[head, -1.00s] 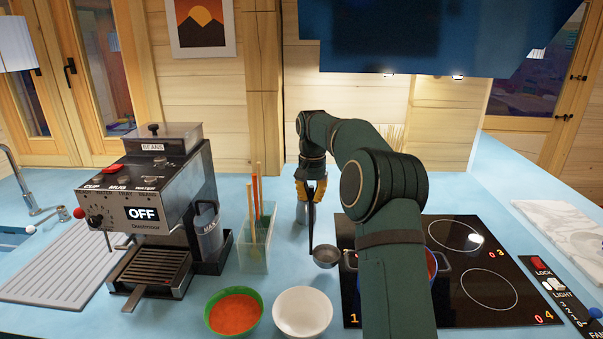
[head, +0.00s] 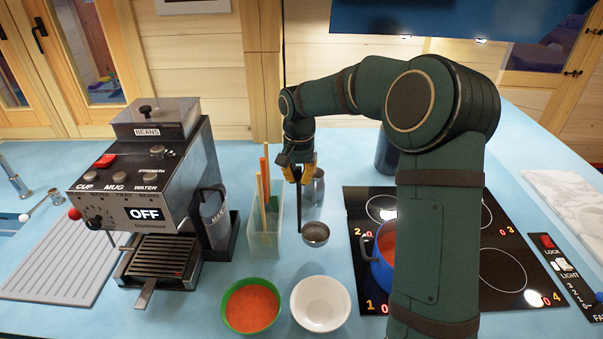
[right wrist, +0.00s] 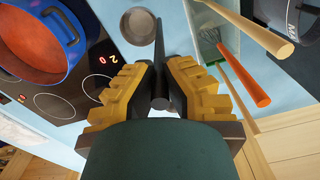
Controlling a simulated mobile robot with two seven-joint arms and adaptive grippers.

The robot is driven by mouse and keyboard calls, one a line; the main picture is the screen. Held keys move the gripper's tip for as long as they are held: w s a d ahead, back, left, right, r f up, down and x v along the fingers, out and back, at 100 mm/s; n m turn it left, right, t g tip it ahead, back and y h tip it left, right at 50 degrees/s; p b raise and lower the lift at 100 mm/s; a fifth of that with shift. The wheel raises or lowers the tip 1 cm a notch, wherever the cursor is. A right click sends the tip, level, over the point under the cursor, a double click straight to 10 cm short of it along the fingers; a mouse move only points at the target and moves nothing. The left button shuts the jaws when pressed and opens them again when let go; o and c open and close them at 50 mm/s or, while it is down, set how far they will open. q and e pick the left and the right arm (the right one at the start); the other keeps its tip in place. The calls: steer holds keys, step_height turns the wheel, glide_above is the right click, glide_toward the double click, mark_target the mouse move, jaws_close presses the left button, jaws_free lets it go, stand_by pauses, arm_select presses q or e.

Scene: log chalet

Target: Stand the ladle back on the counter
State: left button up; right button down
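The ladle has a dark upright handle and a small round grey cup (head: 315,233). It is over the blue counter, left of the cooktop. I cannot tell whether its cup touches the counter. My right gripper (head: 298,172) points down with its yellow fingers closed around the upper handle. In the right wrist view the handle (right wrist: 159,55) runs between the fingertips (right wrist: 160,72), with the cup (right wrist: 139,25) beyond them. My left gripper is not in view.
A clear holder (head: 264,240) with sticks stands close left of the ladle, and a metal canister (head: 317,190) behind it. A white bowl (head: 320,303) and a green bowl (head: 252,305) are in front. A blue pot (head: 381,272) stands on the cooktop (head: 510,268) at right.

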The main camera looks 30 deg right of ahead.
mark_target(299, 191)
steer(key=shift+r+p, duration=0.1)
steer(key=shift+p, duration=0.4)
steer(key=shift+f+b, duration=1.3)
steer(key=shift+f, duration=0.7)
steer(key=shift+f+b, duration=0.35)
steer(key=shift+f, duration=0.25)
steer(key=c, duration=1.1)
jaws_free()
steer(key=shift+o, duration=0.2)
step_height(299, 191, up, 12)
steer(key=shift+w+a+r, duration=0.1)
